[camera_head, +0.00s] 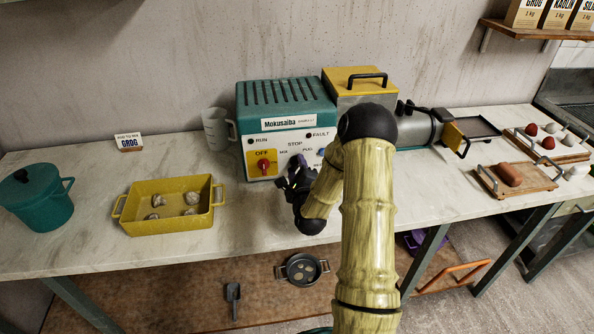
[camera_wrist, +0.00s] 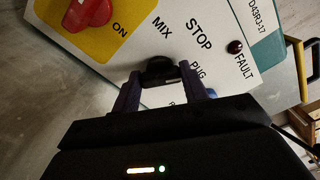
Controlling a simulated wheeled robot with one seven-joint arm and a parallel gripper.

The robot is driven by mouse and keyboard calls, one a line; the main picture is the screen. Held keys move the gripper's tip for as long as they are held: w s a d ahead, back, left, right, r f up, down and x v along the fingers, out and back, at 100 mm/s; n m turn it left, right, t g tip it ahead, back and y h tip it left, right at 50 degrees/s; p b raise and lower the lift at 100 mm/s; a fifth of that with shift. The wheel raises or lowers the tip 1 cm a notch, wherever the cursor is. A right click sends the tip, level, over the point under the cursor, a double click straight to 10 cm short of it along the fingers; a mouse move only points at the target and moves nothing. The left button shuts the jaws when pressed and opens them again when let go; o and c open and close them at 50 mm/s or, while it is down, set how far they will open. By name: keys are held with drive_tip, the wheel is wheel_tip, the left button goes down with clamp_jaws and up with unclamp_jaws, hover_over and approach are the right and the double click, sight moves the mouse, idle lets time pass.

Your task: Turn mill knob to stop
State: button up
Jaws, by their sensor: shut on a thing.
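The mill is a teal and white machine (camera_head: 287,100) on the bench, marked Mokusaiba, with MIX, STOP and PUG printed on its front panel. The mill knob (camera_wrist: 160,70) is black and sits below the printed STOP in the wrist view. My gripper (camera_wrist: 160,82) is shut on the knob, one dark purple finger on each side. In the head view my gripper (camera_head: 297,172) is against the panel's lower right part and hides the knob. I cannot tell which label the knob points to. The red switch (camera_head: 263,166) is on a yellow plate to the left.
A yellow tray (camera_head: 122,222) with several lumps and a teal pot (camera_head: 20,205) stand left on the bench. A clear jug (camera_head: 214,129) is beside the mill. A metal barrel (camera_head: 415,130) extends right, toward boards with clay pieces (camera_head: 511,173). Bench in front of the mill is mostly clear.

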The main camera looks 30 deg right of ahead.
drive_tip(key=n+b, duration=0.1)
drive_tip(key=n, duration=0.1)
drive_tip(key=n+b, duration=0.1)
drive_tip(key=shift+a+f+n+b, duration=0.1)
drive_tip(key=shift+f+n+b, duration=0.1)
drive_tip(key=shift+n+b, duration=0.7)
drive_tip(key=shift+n, duration=0.5)
drive_tip(key=o, duration=1)
